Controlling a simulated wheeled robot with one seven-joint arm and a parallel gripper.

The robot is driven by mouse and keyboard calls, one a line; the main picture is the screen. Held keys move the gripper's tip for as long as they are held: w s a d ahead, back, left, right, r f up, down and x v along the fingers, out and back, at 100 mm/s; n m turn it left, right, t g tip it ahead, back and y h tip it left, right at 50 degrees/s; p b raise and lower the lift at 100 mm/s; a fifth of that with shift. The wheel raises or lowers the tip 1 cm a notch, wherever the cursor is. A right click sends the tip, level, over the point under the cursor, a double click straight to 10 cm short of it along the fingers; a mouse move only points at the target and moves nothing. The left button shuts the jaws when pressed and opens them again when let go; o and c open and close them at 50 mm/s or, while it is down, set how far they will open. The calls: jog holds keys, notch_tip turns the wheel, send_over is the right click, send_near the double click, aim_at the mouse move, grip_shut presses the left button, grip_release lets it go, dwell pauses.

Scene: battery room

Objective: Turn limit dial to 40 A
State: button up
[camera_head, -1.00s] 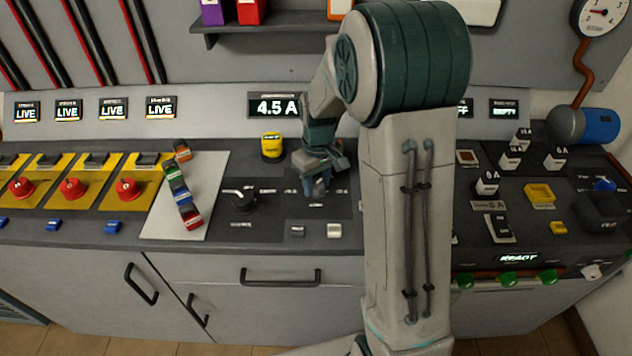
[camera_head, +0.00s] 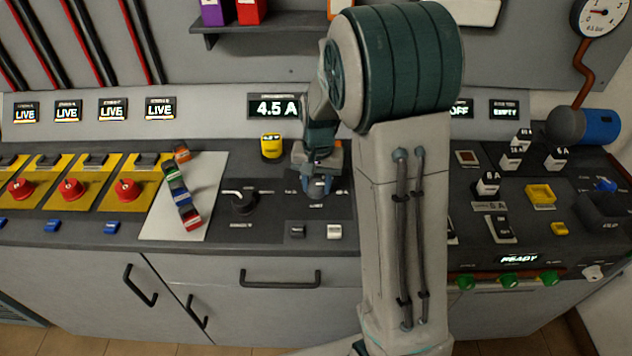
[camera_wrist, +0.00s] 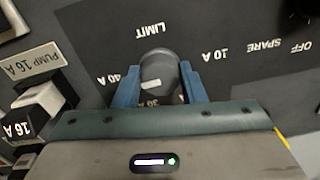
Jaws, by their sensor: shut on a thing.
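The limit dial (camera_wrist: 160,68) is a dark round knob on the black panel, with LIMIT, 10 A, 30 A and 40 A printed around it. In the wrist view its short white mark points down and left, around the 30 A and 40 A labels; I cannot tell exactly where it rests. My gripper (camera_wrist: 159,82) is shut on the dial, one blue finger on each side. In the head view my gripper (camera_head: 318,187) is down on the panel and mostly hides the dial. The 40 A label (camera_wrist: 126,78) is left of the dial in the wrist view.
A black lever knob (camera_head: 243,203) is left of my gripper. Two small switches (camera_head: 297,231) lie in front. White-topped 16 A blocks (camera_wrist: 48,101) are near the wrist.

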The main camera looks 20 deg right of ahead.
aim_at(318, 184)
jog(key=shift+m, duration=0.4)
jog(key=o, duration=1)
jog(key=shift+r, duration=0.1)
notch_tip(318, 184, up, 14)
jog(key=shift+d, duration=0.15)
jog(key=shift+s, duration=0.1)
jog(key=s+f+n+t, duration=0.1)
jog(key=s+n, duration=0.4)
jog(key=s, duration=1.5)
jog(key=shift+a+f+t+p, duration=0.3)
jog(key=shift+f+t+p, duration=0.1)
jog(key=shift+t, duration=0.4)
